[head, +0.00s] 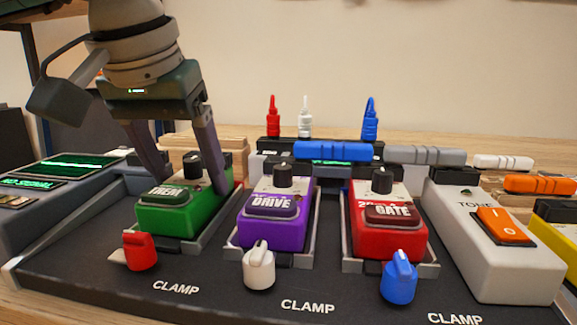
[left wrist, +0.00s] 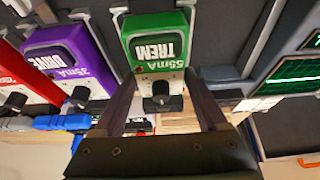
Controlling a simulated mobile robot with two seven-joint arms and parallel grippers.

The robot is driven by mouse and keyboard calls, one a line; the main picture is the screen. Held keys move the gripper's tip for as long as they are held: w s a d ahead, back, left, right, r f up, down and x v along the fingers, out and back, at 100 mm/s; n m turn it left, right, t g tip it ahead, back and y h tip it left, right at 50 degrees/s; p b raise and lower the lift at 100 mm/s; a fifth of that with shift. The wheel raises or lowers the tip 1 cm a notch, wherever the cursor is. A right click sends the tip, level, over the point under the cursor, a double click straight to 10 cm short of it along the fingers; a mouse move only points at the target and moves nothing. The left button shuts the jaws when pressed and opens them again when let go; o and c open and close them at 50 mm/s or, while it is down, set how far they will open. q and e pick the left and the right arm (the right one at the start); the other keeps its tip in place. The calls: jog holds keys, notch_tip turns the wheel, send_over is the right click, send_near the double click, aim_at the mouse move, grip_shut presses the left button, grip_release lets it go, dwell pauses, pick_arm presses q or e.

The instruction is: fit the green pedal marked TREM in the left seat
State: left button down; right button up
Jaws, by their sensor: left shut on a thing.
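The green pedal marked TREM (head: 180,212) is at the left seat (head: 218,218), between its grey side rails. It looks level; I cannot tell whether it rests fully on the seat floor. My left gripper (head: 187,180) comes down from above, its two fingers shut on the pedal's left and right sides near the back. The left wrist view also shows the green pedal (left wrist: 158,45) between the fingers (left wrist: 165,100), with its black knob towards the gripper. The red clamp knob (head: 140,251) stands in front of the left seat. My right gripper is not in view.
The purple DRIVE pedal (head: 277,217) and red GATE pedal (head: 388,222) sit in the seats to the right, behind white (head: 258,268) and blue (head: 398,280) clamp knobs. A white TONE pedal (head: 490,245) stands farther right. A unit with a green screen (head: 70,166) is at left.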

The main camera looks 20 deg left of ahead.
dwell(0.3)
pick_arm(q)
grip_release()
dwell(0.3)
jog(key=shift+r+p, duration=2.65)
jog(key=shift+r, duration=0.9)
